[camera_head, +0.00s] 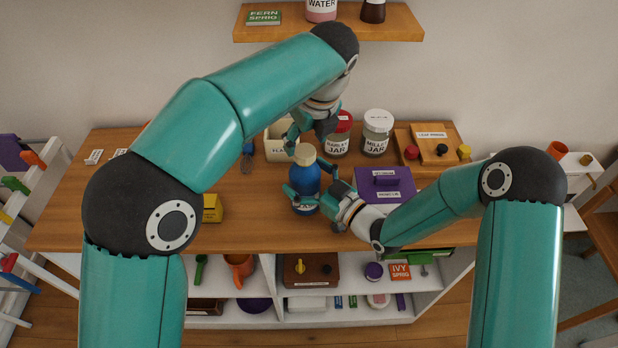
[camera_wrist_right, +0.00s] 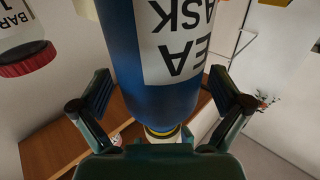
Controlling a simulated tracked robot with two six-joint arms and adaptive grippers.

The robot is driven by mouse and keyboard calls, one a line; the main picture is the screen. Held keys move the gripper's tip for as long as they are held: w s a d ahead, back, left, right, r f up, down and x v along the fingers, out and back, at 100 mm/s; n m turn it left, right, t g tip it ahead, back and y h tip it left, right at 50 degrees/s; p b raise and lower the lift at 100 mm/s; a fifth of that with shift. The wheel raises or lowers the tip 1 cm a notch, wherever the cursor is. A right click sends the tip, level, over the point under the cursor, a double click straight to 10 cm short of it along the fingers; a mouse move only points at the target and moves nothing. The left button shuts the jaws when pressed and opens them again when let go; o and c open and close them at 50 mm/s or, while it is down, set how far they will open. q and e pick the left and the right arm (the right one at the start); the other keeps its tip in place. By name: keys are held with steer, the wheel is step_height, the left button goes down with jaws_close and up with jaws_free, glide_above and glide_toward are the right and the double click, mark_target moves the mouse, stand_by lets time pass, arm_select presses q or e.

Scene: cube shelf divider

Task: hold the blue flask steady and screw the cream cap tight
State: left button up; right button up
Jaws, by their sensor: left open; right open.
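The blue flask (camera_head: 306,181) stands upright near the front edge of the wooden table, with the cream cap (camera_head: 305,153) on top. In the right wrist view the flask (camera_wrist_right: 160,80) appears upside down, and part of the cap (camera_wrist_right: 162,133) shows below it. My right gripper (camera_head: 306,200) is open, with its fingers on either side of the flask's body; I cannot tell whether they touch it. It also shows in the right wrist view (camera_wrist_right: 160,98). My left gripper (camera_head: 303,140) is open just above the cap, pointing down, partly hidden by its own arm.
Behind the flask are a red-lidded jar (camera_head: 339,135), a white-lidded jar (camera_head: 377,133) and a cream bin (camera_head: 277,150). A purple box (camera_head: 385,184) lies to the right, a yellow box (camera_head: 212,208) to the left. The table's front left is mostly clear.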

steer(key=c, duration=1.6)
arm_select(q)
steer(key=shift+f, duration=0.15)
arm_select(e)
steer(key=shift+f, duration=0.15)
steer(key=o, duration=1)
steer(key=c, duration=0.7)
steer(key=shift+c, duration=0.2)
arm_select(q)
steer(key=shift+o, duration=0.4)
steer(key=shift+w, duration=0.1)
